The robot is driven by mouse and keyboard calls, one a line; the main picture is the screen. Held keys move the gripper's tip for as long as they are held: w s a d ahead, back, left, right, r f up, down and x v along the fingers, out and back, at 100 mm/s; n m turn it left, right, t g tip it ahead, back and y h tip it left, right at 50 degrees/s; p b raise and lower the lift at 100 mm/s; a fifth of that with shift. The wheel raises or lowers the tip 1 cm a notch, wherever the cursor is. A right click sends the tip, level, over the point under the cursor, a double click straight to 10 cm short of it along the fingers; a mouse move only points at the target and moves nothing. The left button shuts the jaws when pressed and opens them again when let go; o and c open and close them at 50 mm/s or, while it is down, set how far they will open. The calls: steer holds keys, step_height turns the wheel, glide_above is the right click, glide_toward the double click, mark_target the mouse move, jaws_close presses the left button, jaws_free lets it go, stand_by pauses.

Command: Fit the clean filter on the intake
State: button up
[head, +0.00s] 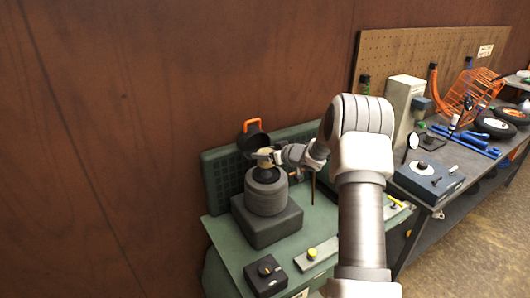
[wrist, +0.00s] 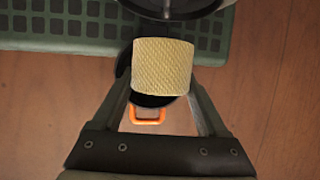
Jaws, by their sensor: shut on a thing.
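The clean filter, a pale yellow textured cylinder (wrist: 163,68), is between the fingers of my gripper (wrist: 162,88). In the head view my gripper (head: 268,156) reaches in from the right, shut on the filter. The intake seems to be the dark round top of the grey stacked cylinder (head: 266,193), which stands on a dark block (head: 267,226). The filter appears just above that top in the head view; I cannot tell whether they touch. In the wrist view a dark round part with a pale ring (wrist: 172,8) shows at the top edge, partly cut off.
A black round part with an orange handle (head: 252,124) stands behind the filter. A green perforated panel (head: 222,178) is close behind. A black box with a knob (head: 265,274) and a plate with a yellow knob (head: 312,254) lie in front. A cluttered grey bench (head: 450,205) is at right.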

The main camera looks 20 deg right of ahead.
mark_target(265, 163)
steer(key=shift+f+b, duration=1.15)
steer(key=shift+f, duration=0.5)
steer(key=shift+r+p, duration=0.1)
steer(key=shift+p, duration=0.35)
steer(key=shift+f+b, duration=0.35)
steer(key=shift+f, duration=0.35)
steer(key=o, duration=1.1)
steer(key=shift+c, duration=0.2)
steer(key=p+v, duration=0.3)
steer(key=v, duration=0.8)
steer(key=shift+p, duration=0.35)
